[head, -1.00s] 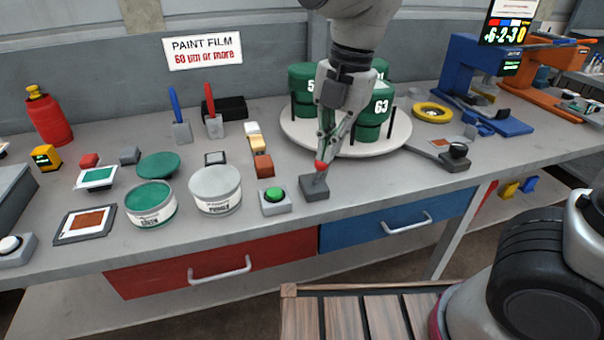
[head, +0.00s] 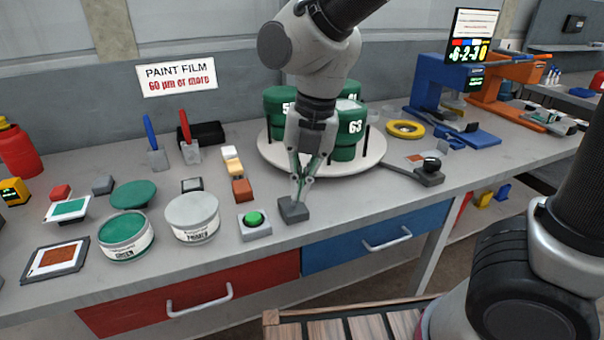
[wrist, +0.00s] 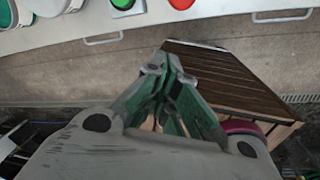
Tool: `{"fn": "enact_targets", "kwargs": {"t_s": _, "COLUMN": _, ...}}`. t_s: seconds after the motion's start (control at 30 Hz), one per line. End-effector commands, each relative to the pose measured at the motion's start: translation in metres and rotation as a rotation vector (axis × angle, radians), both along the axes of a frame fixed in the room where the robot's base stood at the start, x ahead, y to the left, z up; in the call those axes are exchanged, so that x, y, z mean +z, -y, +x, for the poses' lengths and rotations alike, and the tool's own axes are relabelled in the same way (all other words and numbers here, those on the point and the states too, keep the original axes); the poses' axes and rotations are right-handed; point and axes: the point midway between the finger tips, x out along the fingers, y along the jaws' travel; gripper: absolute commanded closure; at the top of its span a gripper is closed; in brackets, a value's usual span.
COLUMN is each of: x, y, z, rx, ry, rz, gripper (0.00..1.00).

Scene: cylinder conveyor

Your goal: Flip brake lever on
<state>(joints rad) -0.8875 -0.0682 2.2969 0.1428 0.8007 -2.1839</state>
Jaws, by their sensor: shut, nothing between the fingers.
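The brake lever's dark grey base (head: 293,210) stands near the front edge of the bench, right of the green button (head: 255,219). My gripper (head: 299,197) points down right at this base, with its fingers together and nothing between them. In the head view the lever's handle and red knob are hidden by my gripper. In the wrist view a red knob (wrist: 182,4) shows at the top edge, beside the green button (wrist: 123,4). The shut fingers (wrist: 167,62) lie below it in that picture, and the lever's angle cannot be told.
A round white turntable (head: 275,155) with several green cans stands close behind my gripper. Open paint tins, including a white one (head: 192,218), stand left of the button. A black-knobbed device (head: 430,172) is to the right. Bench space between it and the lever is clear.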

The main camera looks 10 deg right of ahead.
Motion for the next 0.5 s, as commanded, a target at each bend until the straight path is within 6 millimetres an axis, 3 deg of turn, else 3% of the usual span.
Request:
{"fn": "enact_targets", "kwargs": {"t_s": 0.3, "x": -0.068, "y": -0.009, "z": -0.001, "rx": 0.0, "ry": -0.004, "rz": -0.005, "gripper": 1.0}}
{"fn": "enact_targets", "kwargs": {"t_s": 0.5, "x": -0.055, "y": -0.004, "z": 0.028, "rx": -0.003, "ry": 0.001, "rz": 0.0, "gripper": 1.0}}
